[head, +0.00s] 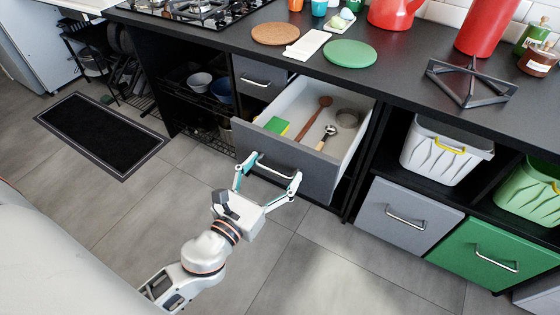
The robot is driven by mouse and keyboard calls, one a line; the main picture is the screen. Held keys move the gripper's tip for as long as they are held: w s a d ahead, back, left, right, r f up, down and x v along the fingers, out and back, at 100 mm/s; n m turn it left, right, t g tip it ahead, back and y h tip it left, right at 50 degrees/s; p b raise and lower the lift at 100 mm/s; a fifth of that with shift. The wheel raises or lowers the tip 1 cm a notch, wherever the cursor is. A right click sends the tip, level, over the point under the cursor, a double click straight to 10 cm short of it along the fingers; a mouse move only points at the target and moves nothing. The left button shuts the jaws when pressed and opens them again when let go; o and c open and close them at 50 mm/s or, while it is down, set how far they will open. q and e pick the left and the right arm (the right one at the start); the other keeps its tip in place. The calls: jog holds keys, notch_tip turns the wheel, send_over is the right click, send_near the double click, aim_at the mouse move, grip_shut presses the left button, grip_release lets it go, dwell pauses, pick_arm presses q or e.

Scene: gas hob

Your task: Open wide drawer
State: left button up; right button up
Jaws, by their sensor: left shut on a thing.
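The wide drawer (318,182) has a grey front and white inner walls, and it stands pulled out from the black kitchen unit. My right gripper does not show.
A smaller grey drawer (260,78) above is shut. The black worktop (400,75) holds boards, a red kettle and a black metal stand (470,82). White and green bins stand in open shelves at right. The tiled floor before the drawer is clear.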

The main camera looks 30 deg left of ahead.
pick_arm(q)
jog(key=shift+s+a, duration=0.15)
jog(key=shift+s, duration=0.1)
jog(key=o, duration=1.3)
jog(key=shift+c, duration=0.2)
jog(key=s, duration=1.2)
jog(key=shift+a, duration=0.15)
